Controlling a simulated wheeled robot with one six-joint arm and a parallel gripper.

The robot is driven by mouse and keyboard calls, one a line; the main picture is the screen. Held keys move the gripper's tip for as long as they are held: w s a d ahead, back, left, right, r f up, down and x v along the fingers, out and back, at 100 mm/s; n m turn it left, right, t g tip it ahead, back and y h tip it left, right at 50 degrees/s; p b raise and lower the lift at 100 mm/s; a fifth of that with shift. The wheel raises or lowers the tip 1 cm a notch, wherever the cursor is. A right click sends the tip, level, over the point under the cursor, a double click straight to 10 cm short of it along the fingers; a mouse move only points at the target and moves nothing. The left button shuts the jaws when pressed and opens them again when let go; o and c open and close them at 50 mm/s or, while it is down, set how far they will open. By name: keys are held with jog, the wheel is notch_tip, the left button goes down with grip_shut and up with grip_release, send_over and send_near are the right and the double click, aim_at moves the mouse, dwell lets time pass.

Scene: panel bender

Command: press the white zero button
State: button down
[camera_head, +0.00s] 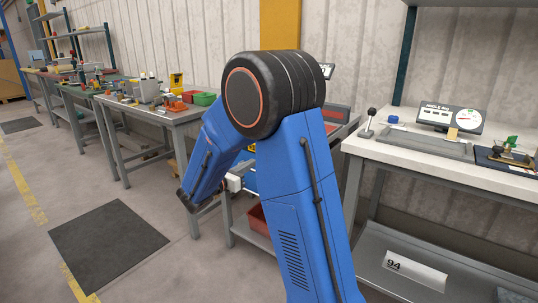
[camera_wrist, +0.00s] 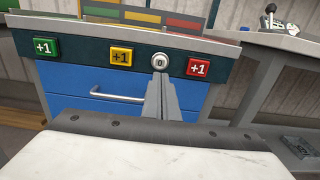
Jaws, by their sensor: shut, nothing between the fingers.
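The white zero button (camera_wrist: 160,60) is a small round button marked 0, set in a dark strip above a blue drawer in the wrist view. A yellow +1 button (camera_wrist: 121,57) is to its left and a red +1 button (camera_wrist: 198,68) to its right. A green +1 button (camera_wrist: 46,47) is at the far left. My gripper (camera_wrist: 160,76) is shut and empty. Its fingertips line up just below the zero button and overlap its lower edge in the picture. I cannot tell whether they touch it. In the head view my arm hides the button and fingertips.
The blue drawer (camera_wrist: 75,78) has a grey bar handle (camera_wrist: 112,98) below the buttons. In the head view, a white-topped bench (camera_head: 440,160) stands close on the right and a grey bench (camera_head: 165,115) on the left. A dark floor mat (camera_head: 108,243) lies at left.

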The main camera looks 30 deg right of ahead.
jog(key=v, duration=0.5)
jog(key=shift+s+a, duration=0.15)
jog(key=shift+a, duration=0.15)
dwell(0.8)
jog(key=s+d+m+g+y, duration=0.25)
jog(key=s+m, duration=0.35)
jog(key=s, duration=0.5)
jog(key=s+d+m+g+y, duration=0.25)
jog(key=s+m+y, duration=0.2)
jog(key=s, duration=0.65)
jog(key=s+a+f+m+t+y, duration=0.2)
jog(key=s+a+m+t+y, duration=0.1)
jog(key=s+a+m+y, duration=0.7)
jog(key=shift+s+a+m+t, duration=0.3)
jog(key=shift+s+a+m, duration=0.45)
jog(key=shift+s+a, duration=1.55)
jog(key=shift+f, duration=0.15)
